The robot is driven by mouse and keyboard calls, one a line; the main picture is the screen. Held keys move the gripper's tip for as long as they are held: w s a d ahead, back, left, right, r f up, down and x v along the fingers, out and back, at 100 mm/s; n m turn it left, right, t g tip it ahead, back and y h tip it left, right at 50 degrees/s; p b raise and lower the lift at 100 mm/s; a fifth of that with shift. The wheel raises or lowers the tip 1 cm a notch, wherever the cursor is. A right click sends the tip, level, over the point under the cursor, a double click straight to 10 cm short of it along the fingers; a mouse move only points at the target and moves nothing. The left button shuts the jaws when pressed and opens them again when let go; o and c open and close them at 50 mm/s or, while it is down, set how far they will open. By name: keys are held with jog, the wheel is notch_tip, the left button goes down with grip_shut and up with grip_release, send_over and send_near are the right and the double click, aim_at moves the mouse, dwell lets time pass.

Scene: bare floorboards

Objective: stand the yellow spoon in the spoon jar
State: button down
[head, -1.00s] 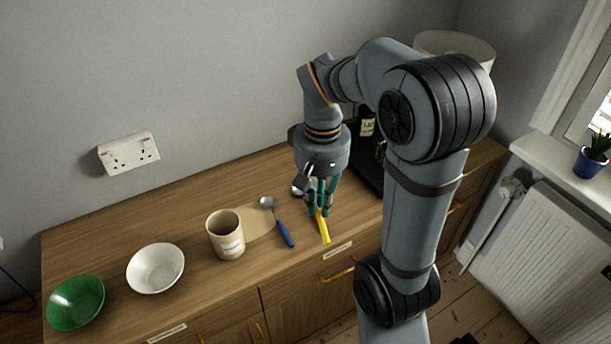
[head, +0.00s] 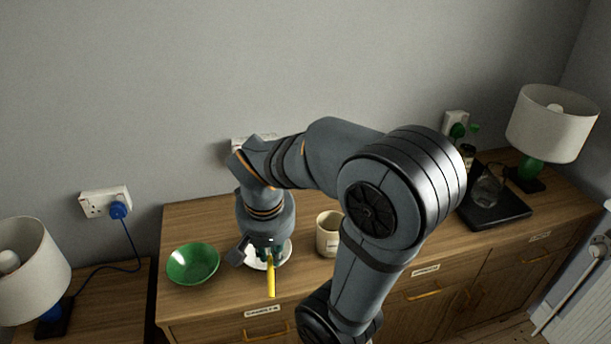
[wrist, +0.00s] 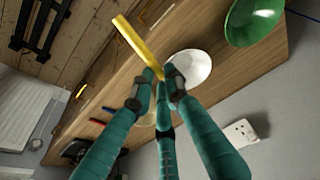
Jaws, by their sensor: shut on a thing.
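My gripper (head: 267,251) is shut on the yellow spoon (head: 271,279) and holds it above the cabinet top, in front of the white bowl (head: 285,257). In the wrist view the spoon's yellow handle (wrist: 134,41) sticks out past the fingertips (wrist: 168,80); the rest of the spoon is hidden by the fingers. The spoon jar (head: 327,238), a cream cup-shaped pot, stands upright to the right of my gripper, its right side partly hidden by my arm. Whether anything stands in it cannot be told.
A green bowl (head: 193,265) stands left of the white bowl. A blue handle (wrist: 97,121) lies on the wood in the wrist view. A black tray (head: 500,210) and a lamp (head: 548,130) are far right; another lamp (head: 30,272) is far left.

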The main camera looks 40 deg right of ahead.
jog(key=w+d+r+m+g+h+b, duration=0.1)
jog(key=w+d+r+m+g+h, duration=0.15)
jog(key=d+m+h, duration=0.35)
jog(key=w+d+r+m+g+h+b, duration=0.1)
jog(key=w+d+r+m+g+h, duration=0.15)
jog(key=d+m+h, duration=0.35)
jog(key=w+d+r+m+g+h, duration=0.2)
jog(key=w+d+m+g+h, duration=0.15)
jog(key=d, duration=0.45)
jog(key=shift+m, duration=0.25)
jog(key=f+b, duration=0.8)
jog(key=f, duration=0.1)
jog(key=f+b, duration=0.4)
jog(key=shift+s+f, duration=0.15)
jog(key=shift+s, duration=0.2)
jog(key=c, duration=1.6)
grip_release()
jog(key=shift+c, duration=0.2)
